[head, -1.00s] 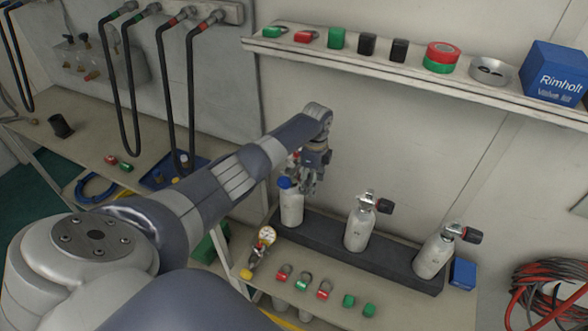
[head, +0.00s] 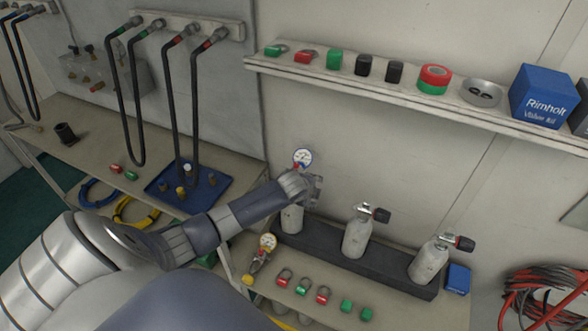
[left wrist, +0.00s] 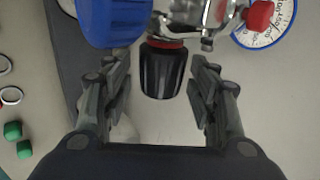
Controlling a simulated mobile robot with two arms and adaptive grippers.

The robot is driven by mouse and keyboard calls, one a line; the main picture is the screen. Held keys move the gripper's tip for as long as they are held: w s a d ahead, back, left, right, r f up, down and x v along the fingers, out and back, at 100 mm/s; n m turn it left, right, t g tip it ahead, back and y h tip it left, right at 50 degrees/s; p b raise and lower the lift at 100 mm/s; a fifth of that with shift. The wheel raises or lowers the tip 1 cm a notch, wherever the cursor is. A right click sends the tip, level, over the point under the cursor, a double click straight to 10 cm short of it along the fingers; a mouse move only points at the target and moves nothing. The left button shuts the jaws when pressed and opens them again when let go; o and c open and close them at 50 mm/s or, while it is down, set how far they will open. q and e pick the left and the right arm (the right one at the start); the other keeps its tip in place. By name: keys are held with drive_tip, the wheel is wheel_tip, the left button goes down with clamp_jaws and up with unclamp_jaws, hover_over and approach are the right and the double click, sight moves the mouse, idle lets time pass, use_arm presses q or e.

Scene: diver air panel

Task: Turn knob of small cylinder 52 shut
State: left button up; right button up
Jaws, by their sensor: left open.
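Three small white cylinders stand in a dark rack (head: 388,273): a left one (head: 292,219), a middle one (head: 357,238) and a right one (head: 428,264). No number is readable on them. My left gripper (left wrist: 160,90) is open, its fingers on either side of a black knob (left wrist: 163,72) with a red ring. The fingers look apart from the knob. The knob belongs to the valve on the left cylinder, which carries a gauge (head: 303,158), also in the left wrist view (left wrist: 264,22). In the head view my left wrist hides this knob. My right gripper is not in view.
A blue part (left wrist: 113,20) is close to the left finger in the wrist view. Padlocks and tags (head: 302,288) and another gauge (head: 267,241) lie on the bench in front of the rack. A shelf (head: 420,82) with a blue box (head: 546,97) runs above.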

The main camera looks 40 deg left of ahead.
use_arm(q)
drive_tip(key=t, duration=0.3)
drive_tip(key=shift+t+y, duration=0.4)
drive_tip(key=shift+d+f, duration=0.1)
drive_tip(key=shift+f, duration=0.05)
drive_tip(key=t+b, duration=0.1)
drive_tip(key=b, duration=0.3)
drive_tip(key=t+y+b, duration=0.1)
drive_tip(key=t+b, duration=0.1)
drive_tip(key=b, duration=0.3)
drive_tip(key=t+b, duration=0.2)
drive_tip(key=b, duration=0.2)
drive_tip(key=shift+s+f+y+b, duration=0.1)
drive_tip(key=shift+f+y+b, duration=0.15)
drive_tip(key=shift+y+b, duration=0.1)
drive_tip(key=b+v, duration=0.1)
drive_tip(key=v, duration=1)
drive_tip(key=s+d+f+n+g+h, duration=0.2)
drive_tip(key=s+d+f+n+g, duration=0.3)
drive_tip(key=s+f, duration=0.2)
drive_tip(key=s+d+f+n+g+h, duration=0.1)
drive_tip(key=s+d+f+n+g, duration=0.5)
drive_tip(key=s+f, duration=0.2)
drive_tip(key=shift+s+f+h, duration=0.3)
drive_tip(key=shift+s+h, duration=0.05)
